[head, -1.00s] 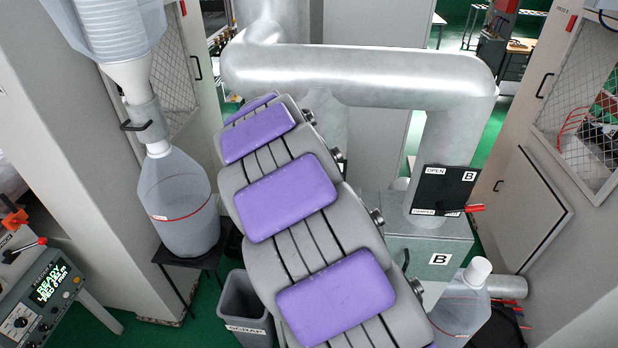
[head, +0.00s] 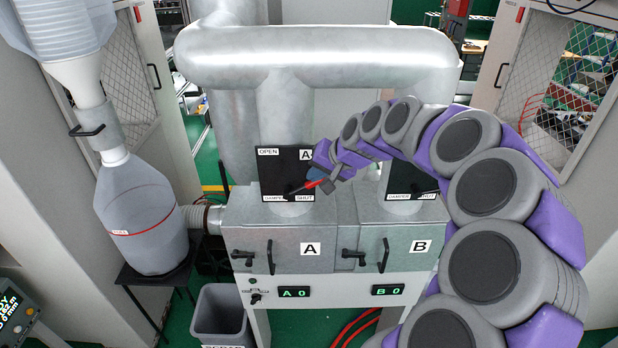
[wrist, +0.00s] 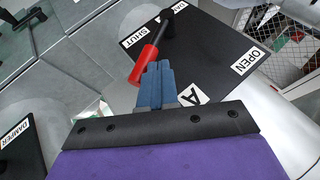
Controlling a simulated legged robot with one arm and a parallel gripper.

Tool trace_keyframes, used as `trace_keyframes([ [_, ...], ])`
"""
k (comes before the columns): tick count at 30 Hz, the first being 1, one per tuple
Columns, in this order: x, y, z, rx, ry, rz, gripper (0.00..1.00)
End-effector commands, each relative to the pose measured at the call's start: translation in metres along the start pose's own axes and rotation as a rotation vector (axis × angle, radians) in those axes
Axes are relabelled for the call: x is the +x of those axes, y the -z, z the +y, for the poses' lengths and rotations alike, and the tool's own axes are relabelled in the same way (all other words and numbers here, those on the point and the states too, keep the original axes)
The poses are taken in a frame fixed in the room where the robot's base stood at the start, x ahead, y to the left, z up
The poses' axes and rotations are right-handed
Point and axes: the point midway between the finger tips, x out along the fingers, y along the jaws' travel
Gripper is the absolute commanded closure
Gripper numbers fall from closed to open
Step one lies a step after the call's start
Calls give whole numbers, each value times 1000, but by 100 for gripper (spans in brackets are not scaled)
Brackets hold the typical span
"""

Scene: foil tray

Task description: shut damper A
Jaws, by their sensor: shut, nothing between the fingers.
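Damper A's black plate (head: 270,168) is on the vertical duct, with OPEN at its upper left and SHUT at its lower right. Its lever has a red handle (head: 314,184) and points right from the pivot, close to the SHUT label. The handle also shows in the wrist view (wrist: 146,62), beside the SHUT label. My gripper (head: 314,174) is shut and empty, its blue fingertips right beside the red handle in the wrist view (wrist: 156,68). I cannot tell whether they touch it. My arm comes in from the right.
Damper B's plate (head: 400,178) is to the right, partly hidden by my arm. Grey boxes marked A (head: 290,236) and B (head: 408,250) are below the plates.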

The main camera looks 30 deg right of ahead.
Motion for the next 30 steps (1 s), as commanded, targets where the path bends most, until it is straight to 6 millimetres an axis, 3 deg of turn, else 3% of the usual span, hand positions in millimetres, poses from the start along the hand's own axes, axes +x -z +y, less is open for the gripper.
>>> trace_keyframes([
  [6, 8, -1, 26, 92, 171, 0, 100],
  [13, 14, -2, 43, 165, 311, -10, 100],
  [30, 27, -12, 60, 157, 301, -13, 100],
])
